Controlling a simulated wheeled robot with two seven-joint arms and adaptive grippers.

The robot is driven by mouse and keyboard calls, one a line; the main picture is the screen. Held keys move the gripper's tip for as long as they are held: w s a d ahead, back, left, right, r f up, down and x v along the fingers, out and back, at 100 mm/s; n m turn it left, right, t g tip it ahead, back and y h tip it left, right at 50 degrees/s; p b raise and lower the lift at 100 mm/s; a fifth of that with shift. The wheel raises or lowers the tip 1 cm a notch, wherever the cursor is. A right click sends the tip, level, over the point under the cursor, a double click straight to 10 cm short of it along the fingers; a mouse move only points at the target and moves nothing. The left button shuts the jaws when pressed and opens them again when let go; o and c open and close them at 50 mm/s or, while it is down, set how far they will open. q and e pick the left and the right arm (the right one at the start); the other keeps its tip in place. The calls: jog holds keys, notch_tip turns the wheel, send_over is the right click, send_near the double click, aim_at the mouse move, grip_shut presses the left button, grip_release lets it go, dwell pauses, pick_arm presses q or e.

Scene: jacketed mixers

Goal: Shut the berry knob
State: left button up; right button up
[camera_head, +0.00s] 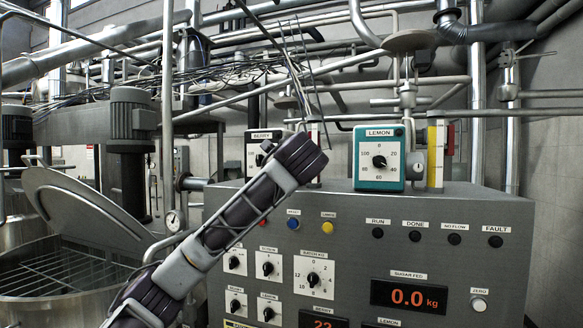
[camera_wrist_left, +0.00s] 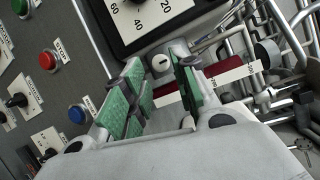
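The berry box (camera_head: 256,147), with a white dial face, stands on the back of the grey panel, partly hidden behind my left arm. Its dial face (camera_wrist_left: 150,12) fills the top of the left wrist view. A small round pale knob with a dark slot (camera_wrist_left: 160,62) sits just below the dial box. My left gripper (camera_wrist_left: 158,76) is open, its green-padded fingers on either side of that knob. I cannot tell whether they touch it. In the head view the end of my left arm (camera_head: 306,160) hides the fingers and the knob. My right gripper is out of view.
The teal lemon box (camera_head: 379,158) with its own side knob (camera_head: 417,165) stands to the right. The grey control panel (camera_head: 470,215) carries dials, buttons and a red 0.0 kg display (camera_head: 412,297). An open-lidded mixer (camera_head: 65,275) is at left. Pipes crowd the back.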

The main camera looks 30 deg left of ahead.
pick_arm(q)
jog(key=f+v, duration=0.1)
jog(key=v, duration=0.8)
jog(key=shift+r, duration=0.4)
jog(key=shift+d+f, duration=0.1)
